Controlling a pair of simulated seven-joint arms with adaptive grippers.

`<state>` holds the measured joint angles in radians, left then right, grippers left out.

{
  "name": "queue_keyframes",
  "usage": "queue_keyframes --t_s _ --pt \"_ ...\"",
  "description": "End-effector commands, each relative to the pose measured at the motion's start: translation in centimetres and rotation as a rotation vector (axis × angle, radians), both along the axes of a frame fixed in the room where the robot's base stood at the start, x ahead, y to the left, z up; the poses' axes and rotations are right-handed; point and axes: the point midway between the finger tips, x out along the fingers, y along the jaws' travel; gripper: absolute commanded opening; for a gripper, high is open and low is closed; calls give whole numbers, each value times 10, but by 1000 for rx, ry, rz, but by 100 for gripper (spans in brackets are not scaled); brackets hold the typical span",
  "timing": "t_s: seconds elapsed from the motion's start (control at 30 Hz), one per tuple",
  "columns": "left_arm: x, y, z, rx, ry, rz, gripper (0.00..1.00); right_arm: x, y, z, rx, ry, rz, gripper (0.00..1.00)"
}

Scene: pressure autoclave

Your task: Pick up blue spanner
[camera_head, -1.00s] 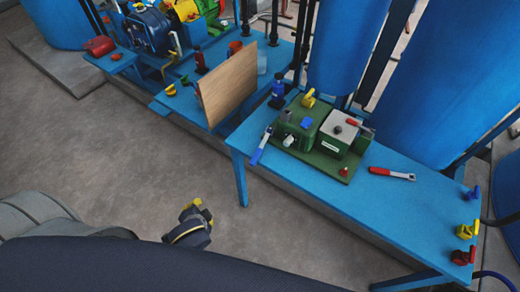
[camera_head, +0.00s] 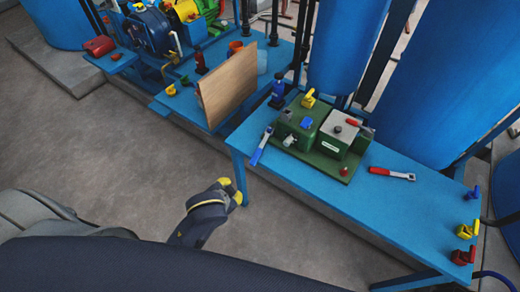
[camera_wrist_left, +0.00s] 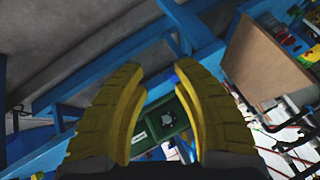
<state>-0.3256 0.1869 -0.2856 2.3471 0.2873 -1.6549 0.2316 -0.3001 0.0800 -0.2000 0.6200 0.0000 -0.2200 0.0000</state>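The blue spanner (camera_head: 261,147) lies near the left end of the blue table (camera_head: 400,205) in the head view, left of the green machine and close to the table edge. My left gripper (camera_head: 233,190) is in front of that table end, below and left of the spanner and apart from it. In the left wrist view its two yellow fingers (camera_wrist_left: 160,75) are spread with nothing held between them. The green machine shows beyond the fingers there; I cannot clearly make out the spanner in that view. My right gripper is not in view.
The green machine (camera_head: 327,134) stands on the table, with a red-handled spanner (camera_head: 391,173) to its right. A wooden board (camera_head: 228,86) stands upright at the left. Valves with coloured handles (camera_head: 464,230) line the right end. Grey floor lies open before the table.

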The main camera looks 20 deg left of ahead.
Motion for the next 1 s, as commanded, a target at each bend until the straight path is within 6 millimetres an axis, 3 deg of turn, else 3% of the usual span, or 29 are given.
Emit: queue_keyframes --t_s 0.1,0.3,0.5,0.73,1.0 --pt "33 -36 1 -94 9 -41 27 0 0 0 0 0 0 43" --pt "76 -92 3 -236 79 -102 27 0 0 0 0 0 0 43" --pt "108 -128 8 -312 185 -132 27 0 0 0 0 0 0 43" --pt "139 -140 18 -332 323 -107 27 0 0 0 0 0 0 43" --pt "177 -118 41 -296 476 24 27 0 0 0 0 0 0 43"
